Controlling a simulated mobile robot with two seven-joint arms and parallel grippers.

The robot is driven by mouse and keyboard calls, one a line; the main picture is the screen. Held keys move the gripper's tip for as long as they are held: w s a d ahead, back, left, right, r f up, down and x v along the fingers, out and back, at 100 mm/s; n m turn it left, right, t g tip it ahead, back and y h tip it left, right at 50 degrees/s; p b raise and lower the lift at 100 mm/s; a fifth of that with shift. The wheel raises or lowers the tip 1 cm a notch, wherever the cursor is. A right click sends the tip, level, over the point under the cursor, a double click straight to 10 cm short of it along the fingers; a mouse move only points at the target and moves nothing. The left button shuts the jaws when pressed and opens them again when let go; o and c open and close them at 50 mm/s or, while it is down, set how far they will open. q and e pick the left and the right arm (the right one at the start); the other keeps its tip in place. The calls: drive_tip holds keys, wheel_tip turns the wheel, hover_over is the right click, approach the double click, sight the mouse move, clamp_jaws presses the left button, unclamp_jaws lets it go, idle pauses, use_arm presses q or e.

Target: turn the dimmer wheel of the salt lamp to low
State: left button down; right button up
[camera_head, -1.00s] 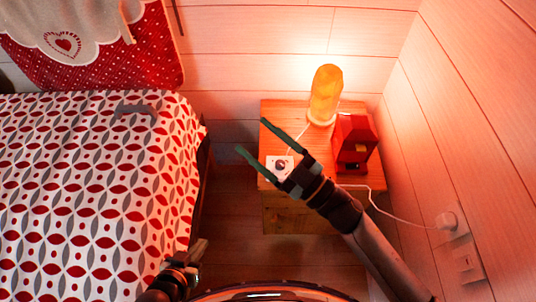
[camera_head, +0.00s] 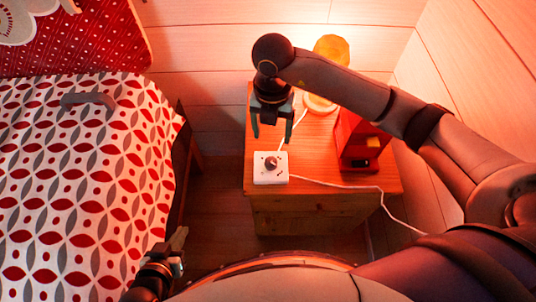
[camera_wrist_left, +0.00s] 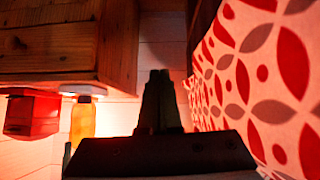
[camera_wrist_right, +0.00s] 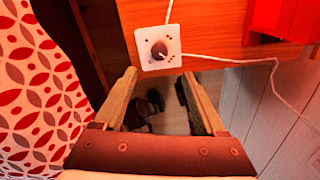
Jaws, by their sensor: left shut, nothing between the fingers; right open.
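The salt lamp (camera_head: 331,52) glows orange at the back of the nightstand (camera_head: 320,215), partly hidden behind my right arm. Its white dimmer box (camera_head: 261,179) with a dark round wheel (camera_head: 271,163) lies at the nightstand's front left corner. The box also shows in the right wrist view (camera_wrist_right: 148,62), with its wheel (camera_wrist_right: 159,50) on top. My right gripper (camera_head: 270,136) is open and empty, fingers pointing down, just behind the box in the head view. My left gripper (camera_head: 180,238) is shut and empty, low beside the bed.
A red box-shaped object (camera_head: 354,140) stands on the nightstand right of the dimmer. A white cord (camera_head: 335,187) runs from the dimmer over the nightstand's right side. The bed (camera_head: 70,180) with patterned cover is at the left. The wooden wall is close behind.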

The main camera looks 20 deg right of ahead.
sight(271, 161)
wheel_tip(271, 161, down, 4)
drive_tip(key=shift+s+r+b, duration=0.15)
drive_tip(key=shift+r+b, duration=0.05)
drive_tip(key=shift+b, duration=0.15)
wheel_tip(271, 161, down, 8)
drive_tip(key=shift+a+r+b, duration=0.1)
drive_tip(key=shift+r+b, duration=0.1)
drive_tip(key=shift+b, duration=0.65)
drive_tip(key=shift+f, duration=0.2)
use_arm(q)
drive_tip(key=w+r+m+t+h, duration=0.1)
drive_tip(key=w+r+t, duration=0.4)
drive_tip(key=r, duration=0.5)
drive_tip(key=shift+w+a+r, duration=0.15)
drive_tip(key=shift+w+a, duration=0.2)
drive_tip(key=shift+w, duration=0.45)
use_arm(e)
clamp_jaws()
